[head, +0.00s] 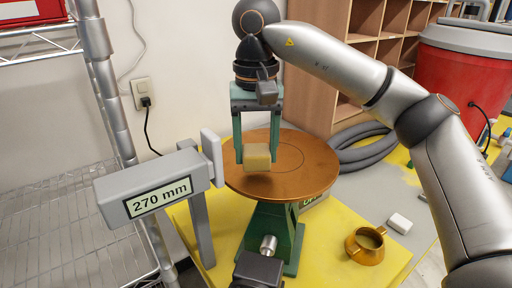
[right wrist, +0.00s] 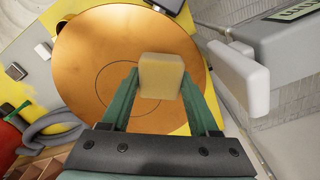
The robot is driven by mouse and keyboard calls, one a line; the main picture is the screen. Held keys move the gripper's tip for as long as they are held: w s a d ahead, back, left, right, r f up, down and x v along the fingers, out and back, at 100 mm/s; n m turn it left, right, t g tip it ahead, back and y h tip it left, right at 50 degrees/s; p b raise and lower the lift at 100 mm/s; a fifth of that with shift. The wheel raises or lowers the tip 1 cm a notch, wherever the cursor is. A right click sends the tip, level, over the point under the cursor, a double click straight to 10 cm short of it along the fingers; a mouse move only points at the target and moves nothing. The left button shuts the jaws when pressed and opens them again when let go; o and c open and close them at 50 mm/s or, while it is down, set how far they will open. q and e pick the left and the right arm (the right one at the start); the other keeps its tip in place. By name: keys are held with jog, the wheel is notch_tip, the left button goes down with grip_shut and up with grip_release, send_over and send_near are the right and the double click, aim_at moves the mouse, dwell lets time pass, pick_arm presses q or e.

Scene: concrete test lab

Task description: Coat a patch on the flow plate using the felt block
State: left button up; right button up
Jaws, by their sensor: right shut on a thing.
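The flow plate (head: 318,178) is a round copper-coloured disc with a thin engraved circle, on a green stand (head: 272,225). It also fills much of the right wrist view (right wrist: 85,65). My right gripper (head: 257,150), with green fingers, points down over the plate's left part and is shut on the tan felt block (head: 257,160). The block also shows between the fingertips in the right wrist view (right wrist: 162,72). I cannot tell whether the block touches the plate. No coated patch stands out on the visible surface. My left gripper is not in view.
A grey gauge reading 270 mm (head: 160,197) stands close to the plate's left, its pale pad (head: 212,157) near my gripper. A brass ring with handles (head: 366,246) and a small white block (head: 399,223) lie front right. A grey hose (head: 365,150) lies behind.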

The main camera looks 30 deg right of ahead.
jog(key=shift+f+b, duration=0.6)
jog(key=shift+f, duration=0.4)
